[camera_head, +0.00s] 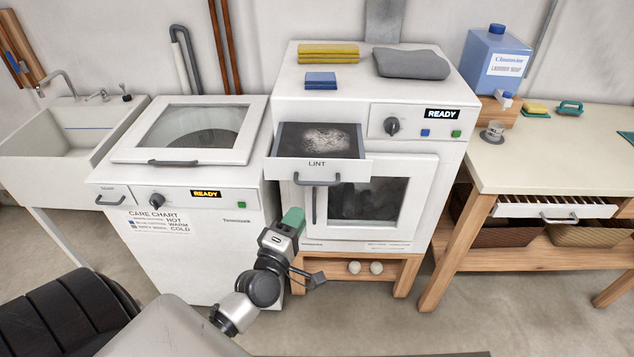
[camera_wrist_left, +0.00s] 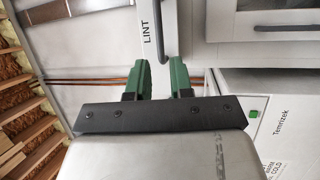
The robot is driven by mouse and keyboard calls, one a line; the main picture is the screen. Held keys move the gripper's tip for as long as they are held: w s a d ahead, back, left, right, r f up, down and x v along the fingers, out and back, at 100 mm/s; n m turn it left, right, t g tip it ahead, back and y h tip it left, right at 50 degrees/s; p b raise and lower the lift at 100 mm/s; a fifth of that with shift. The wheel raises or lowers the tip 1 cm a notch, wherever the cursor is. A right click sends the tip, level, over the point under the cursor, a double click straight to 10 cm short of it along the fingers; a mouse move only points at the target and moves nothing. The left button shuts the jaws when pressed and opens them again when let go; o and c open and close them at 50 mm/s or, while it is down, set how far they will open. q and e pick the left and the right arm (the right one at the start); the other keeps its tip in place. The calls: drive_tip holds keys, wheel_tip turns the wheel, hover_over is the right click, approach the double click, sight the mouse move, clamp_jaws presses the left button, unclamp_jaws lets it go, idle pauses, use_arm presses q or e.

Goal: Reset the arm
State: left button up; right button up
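My left arm (camera_head: 262,285) reaches up from the bottom centre in the head view. Its gripper (camera_head: 292,218) has green fingers and is in front of the dryer, below the pulled-out lint drawer (camera_head: 318,168). In the left wrist view the gripper (camera_wrist_left: 158,80) has its two green fingers apart, with nothing seen between them. The drawer front marked LINT (camera_wrist_left: 153,30) is just beyond the fingertips there. Grey lint (camera_head: 325,137) lies on the drawer's dark screen. My right gripper is not in view.
The dryer (camera_head: 437,185) has a closed windowed door. A washer (camera_head: 185,240) stands to its left, beside a sink (camera_head: 75,125). Some floor is clear in front.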

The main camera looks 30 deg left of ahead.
use_arm(q)
drive_tip(key=s+d+f+m+g+h, duration=0.1)
drive_tip(key=s+d+f+m+g, duration=0.15)
drive_tip(key=f, duration=0.75)
drive_tip(key=s+d+f+m+g+h, duration=0.1)
drive_tip(key=s+f+m+g, duration=0.25)
drive_tip(key=f, duration=0.65)
drive_tip(key=s+d+f+m+g+h, duration=0.1)
drive_tip(key=s+d+f+m+g, duration=0.2)
drive_tip(key=f, duration=0.8)
drive_tip(key=s+d+f+m+g, duration=0.1)
drive_tip(key=s+f+m+g, duration=0.2)
drive_tip(key=s+f, duration=0.3)
drive_tip(key=s+d+f+m+g, duration=0.1)
drive_tip(key=s+f+m+g, duration=0.2)
drive_tip(key=s, duration=1)
drive_tip(key=s+d+f+m+g+b, duration=0.1)
drive_tip(key=s+f+m+g, duration=0.2)
drive_tip(key=s+f+m, duration=0.3)
drive_tip(key=s+f, duration=0.3)
drive_tip(key=s, duration=0.1)
drive_tip(key=shift+f+g, duration=0.15)
drive_tip(key=shift+g, duration=0.25)
